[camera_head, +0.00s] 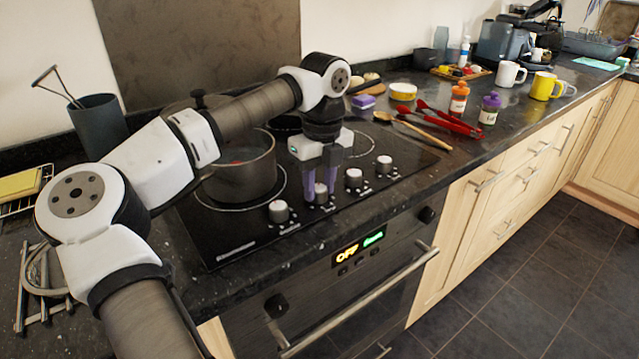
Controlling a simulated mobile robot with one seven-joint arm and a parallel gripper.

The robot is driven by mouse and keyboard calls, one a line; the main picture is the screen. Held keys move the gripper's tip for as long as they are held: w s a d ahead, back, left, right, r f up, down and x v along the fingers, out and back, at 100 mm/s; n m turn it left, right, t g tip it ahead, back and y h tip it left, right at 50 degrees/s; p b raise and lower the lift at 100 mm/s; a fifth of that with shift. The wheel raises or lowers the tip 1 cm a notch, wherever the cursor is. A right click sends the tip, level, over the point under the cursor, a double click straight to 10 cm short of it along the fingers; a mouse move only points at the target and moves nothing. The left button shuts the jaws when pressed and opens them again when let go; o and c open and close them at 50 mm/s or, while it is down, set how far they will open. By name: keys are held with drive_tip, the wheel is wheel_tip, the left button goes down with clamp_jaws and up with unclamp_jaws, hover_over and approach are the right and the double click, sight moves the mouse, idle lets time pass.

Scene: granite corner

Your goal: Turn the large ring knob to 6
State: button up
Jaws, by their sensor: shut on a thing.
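A row of several silver and white knobs runs along the right front of the black hob (225,245). My gripper (320,188) points down over the row, its two purple fingers closed around the second knob from the left (320,195). I take this to be the large ring knob, but I see no label naming it. The fingers partly cover this knob, and its pointer and numbers are too small to read. The other knobs, the leftmost (279,211), the third (354,179) and the rightmost (384,164), stand free.
A dark pot (243,170) sits on the hob behind my gripper. Red tongs (448,120), a wooden spoon (415,131) and bottles (458,99) lie or stand to the right. The oven (350,300) below has a long handle and a display reading OFF.

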drive_tip(key=m, duration=0.5)
drive_tip(key=shift+m, duration=0.3)
drive_tip(key=m, duration=0.5)
drive_tip(key=shift+r+m+t, duration=0.1)
drive_tip(key=shift+m+t, duration=0.2)
drive_tip(key=m, duration=0.5)
drive_tip(key=shift+p, duration=0.35)
drive_tip(key=m, duration=0.4)
drive_tip(key=shift+m, duration=0.4)
drive_tip(key=m+p, duration=0.1)
drive_tip(key=m, duration=0.9)
drive_tip(key=shift+h, duration=0.4)
drive_tip(key=m, duration=0.5)
drive_tip(key=shift+a+p, duration=0.1)
drive_tip(key=shift+p, duration=0.3)
drive_tip(key=m, duration=0.5)
